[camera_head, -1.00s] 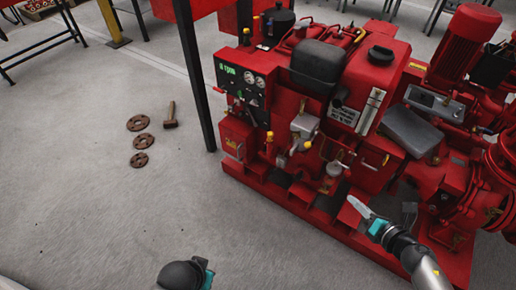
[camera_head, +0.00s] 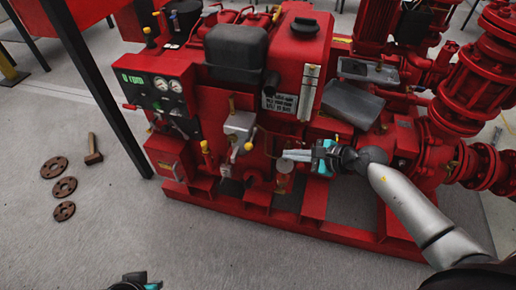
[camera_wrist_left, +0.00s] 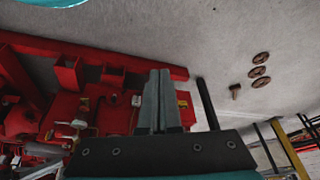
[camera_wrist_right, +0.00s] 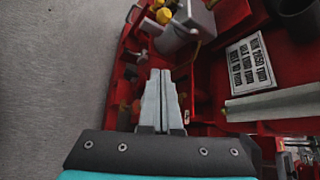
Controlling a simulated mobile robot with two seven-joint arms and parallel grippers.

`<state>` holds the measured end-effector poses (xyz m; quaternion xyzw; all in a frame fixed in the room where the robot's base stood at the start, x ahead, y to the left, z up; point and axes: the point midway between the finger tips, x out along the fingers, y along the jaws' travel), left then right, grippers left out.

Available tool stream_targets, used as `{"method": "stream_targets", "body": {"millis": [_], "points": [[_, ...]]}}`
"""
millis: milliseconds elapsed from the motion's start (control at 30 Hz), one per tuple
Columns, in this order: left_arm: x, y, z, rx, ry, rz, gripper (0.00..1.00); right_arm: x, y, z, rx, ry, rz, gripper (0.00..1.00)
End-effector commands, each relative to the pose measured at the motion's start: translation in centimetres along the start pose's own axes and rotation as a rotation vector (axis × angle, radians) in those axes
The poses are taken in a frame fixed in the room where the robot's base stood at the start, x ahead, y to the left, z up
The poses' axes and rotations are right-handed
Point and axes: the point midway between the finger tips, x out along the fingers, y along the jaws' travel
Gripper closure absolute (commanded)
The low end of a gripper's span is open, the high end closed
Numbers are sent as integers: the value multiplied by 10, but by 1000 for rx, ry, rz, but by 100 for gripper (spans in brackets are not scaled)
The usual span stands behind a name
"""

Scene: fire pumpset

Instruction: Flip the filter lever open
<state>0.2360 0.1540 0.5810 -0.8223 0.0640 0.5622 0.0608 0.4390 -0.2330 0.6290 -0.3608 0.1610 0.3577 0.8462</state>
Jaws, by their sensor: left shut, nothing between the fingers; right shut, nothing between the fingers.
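The red pumpset (camera_head: 240,75) fills the middle of the head view. On its front are a grey metal housing (camera_head: 240,125) and a yellow-tipped lever (camera_head: 249,146) beside it. I cannot tell for certain which part is the filter lever. My right gripper (camera_head: 286,155) is shut and empty, pointing left just right of the lever and apart from it. In the right wrist view, its closed fingers (camera_wrist_right: 160,74) point towards the grey housing (camera_wrist_right: 180,35) and yellow knobs (camera_wrist_right: 163,15). My left gripper (camera_wrist_left: 159,73) is shut and empty; only its edge (camera_head: 140,283) shows in the head view.
A small cup-like fitting (camera_head: 284,183) sits below the right gripper. A dark post (camera_head: 95,85) stands left of the pumpset. Rusty discs (camera_head: 64,187) and a hammer (camera_head: 93,149) lie on the floor. The floor in front is clear.

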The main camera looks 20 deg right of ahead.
Motion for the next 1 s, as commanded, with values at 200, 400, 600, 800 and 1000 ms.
{"method": "stream_targets", "body": {"millis": [200, 400, 600, 800, 1000], "points": [[-2, 0, -1, 0, 5, 0, 100, 5, 1, 0, 4, -1, -1, 100], [-18, -1, -7, -1, 33, -2, 100, 28, 1, 0, 6, -5, -1, 100], [-32, 3, -16, 4, 98, 7, 100, 56, 1, -1, 6, -3, -1, 100], [-21, 15, -31, 15, 210, 38, 100, 69, 1, -1, 6, -2, -1, 100], [-13, 28, -44, 21, 322, 70, 100, 83, 1, -1, 5, -2, -1, 100]]}}
